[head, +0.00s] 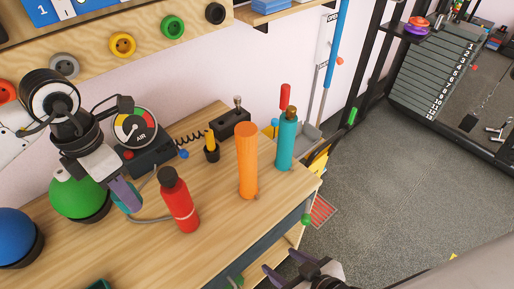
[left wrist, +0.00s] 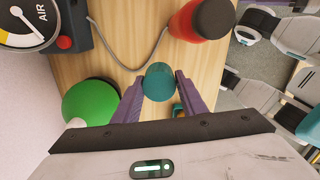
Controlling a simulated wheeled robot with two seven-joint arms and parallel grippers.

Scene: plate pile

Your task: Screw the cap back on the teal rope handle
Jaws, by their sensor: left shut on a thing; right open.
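The teal rope handle (head: 286,145) stands upright near the right end of the wooden bench, with a narrower brown part at its top. My left gripper (head: 124,195) is low over the bench at the left, far from that handle. Its purple fingers are shut on a round teal cap (left wrist: 159,82), seen between the fingertips in the left wrist view. In the head view the cap (head: 119,204) is partly hidden by the fingers. My right gripper (head: 285,268) is open and empty at the bottom, off the bench's front edge.
A red bottle (head: 180,205) with a dark top stands right of my left gripper; an orange cylinder (head: 247,162) stands beside the teal handle. Green (head: 76,194) and blue (head: 14,235) balls sit at the left. An air gauge (head: 135,127) with a hose stands behind.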

